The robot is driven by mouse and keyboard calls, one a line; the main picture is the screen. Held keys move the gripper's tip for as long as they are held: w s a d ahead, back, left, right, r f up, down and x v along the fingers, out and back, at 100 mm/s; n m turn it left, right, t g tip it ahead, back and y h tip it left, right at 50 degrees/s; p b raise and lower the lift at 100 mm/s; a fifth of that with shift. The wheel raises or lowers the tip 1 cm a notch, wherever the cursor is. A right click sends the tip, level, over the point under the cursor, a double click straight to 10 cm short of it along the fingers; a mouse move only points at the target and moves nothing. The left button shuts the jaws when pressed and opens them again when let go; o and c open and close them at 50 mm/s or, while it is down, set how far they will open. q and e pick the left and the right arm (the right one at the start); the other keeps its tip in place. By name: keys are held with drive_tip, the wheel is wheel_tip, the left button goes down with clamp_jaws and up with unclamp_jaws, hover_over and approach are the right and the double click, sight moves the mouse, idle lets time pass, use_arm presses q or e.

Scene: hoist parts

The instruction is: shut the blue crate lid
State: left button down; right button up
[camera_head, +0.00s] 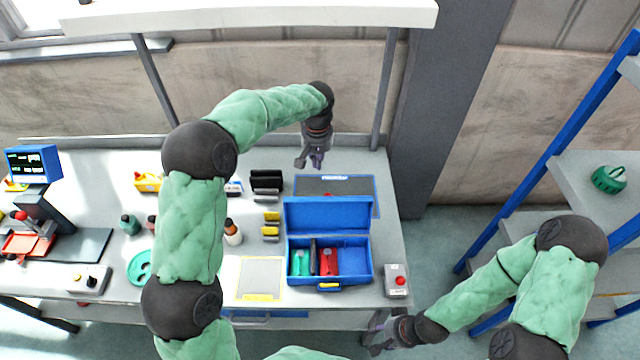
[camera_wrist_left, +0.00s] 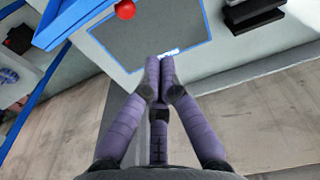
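The blue crate (camera_head: 330,283) stands on the bench with its lid (camera_head: 328,213) raised at the back, roughly upright. Red, green and dark items lie in its compartments; the right part looks empty. My left gripper (camera_head: 307,165) is above and behind the lid, pointing down, apart from it. In the left wrist view its fingertips (camera_wrist_left: 160,62) meet with nothing between them. Blue edges of the lid or crate (camera_wrist_left: 85,22) show at upper left there. My right gripper (camera_head: 372,340) is low, in front of the bench's right edge, fingers spread and empty.
A blue-edged grey mat (camera_head: 352,187) lies behind the lid. A grey box with a red button (camera_head: 397,281) stands right of the crate. Yellow blocks (camera_head: 271,224), a bottle (camera_head: 232,232) and a yellow-edged pad (camera_head: 261,278) are left of it. A blue-framed shelf (camera_head: 560,150) stands right.

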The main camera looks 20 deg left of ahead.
use_arm(q)
wheel_tip(320, 180, down, 10)
drive_tip(key=b, duration=0.1)
drive_tip(key=shift+s+d+r, duration=0.15)
drive_tip(key=shift+s+r, duration=0.1)
drive_tip(key=shift+s, duration=0.3)
drive_tip(key=shift+s+d+r, duration=0.1)
drive_tip(key=shift+s+r, duration=0.1)
drive_tip(key=shift+s, duration=0.35)
drive_tip(key=shift+s+d+r, duration=0.15)
drive_tip(key=shift+s+r, duration=0.1)
drive_tip(key=shift+s, duration=0.3)
